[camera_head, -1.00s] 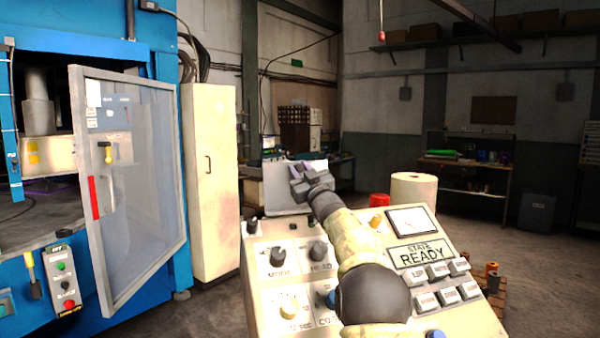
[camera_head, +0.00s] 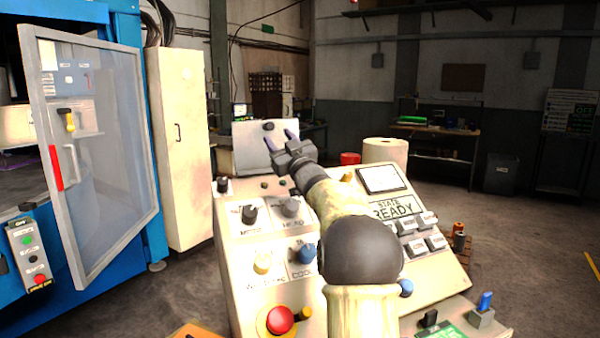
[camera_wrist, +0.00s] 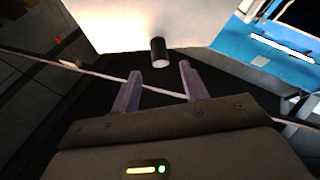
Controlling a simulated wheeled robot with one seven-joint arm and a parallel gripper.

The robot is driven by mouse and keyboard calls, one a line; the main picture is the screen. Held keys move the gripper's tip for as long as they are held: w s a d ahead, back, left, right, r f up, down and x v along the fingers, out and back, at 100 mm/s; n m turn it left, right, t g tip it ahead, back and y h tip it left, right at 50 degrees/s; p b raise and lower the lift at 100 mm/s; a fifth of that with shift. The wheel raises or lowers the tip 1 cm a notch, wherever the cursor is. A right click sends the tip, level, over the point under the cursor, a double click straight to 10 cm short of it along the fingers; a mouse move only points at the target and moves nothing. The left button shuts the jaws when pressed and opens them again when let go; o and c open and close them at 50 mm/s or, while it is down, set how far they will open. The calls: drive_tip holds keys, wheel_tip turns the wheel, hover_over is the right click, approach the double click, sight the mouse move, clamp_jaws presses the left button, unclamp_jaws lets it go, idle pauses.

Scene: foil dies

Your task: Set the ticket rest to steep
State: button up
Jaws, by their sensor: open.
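The ticket rest looks to be the pale upright plate (camera_head: 252,148) at the back of the control console, with a dark knob (camera_head: 268,126) near its upper edge. In the wrist view the pale plate (camera_wrist: 130,22) fills the top, and the black knob (camera_wrist: 160,52) sticks out from its edge. My gripper (camera_head: 281,138) is open in front of the plate in the head view. In the wrist view its two purple-grey fingers (camera_wrist: 158,85) are apart, with the knob just beyond and between their tips. Nothing is between the fingers. Any marking for steep is not visible.
The console (camera_head: 240,290) carries several knobs, a red stop button (camera_head: 280,320), a meter (camera_head: 383,178) and a READY display. A blue machine with an open clear door (camera_head: 95,150) and a cream cabinet (camera_head: 183,150) stand left. A white roll (camera_head: 385,150) stands behind.

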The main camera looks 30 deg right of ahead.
drive_tip(key=b+v, duration=0.2)
drive_tip(key=v, duration=0.9)
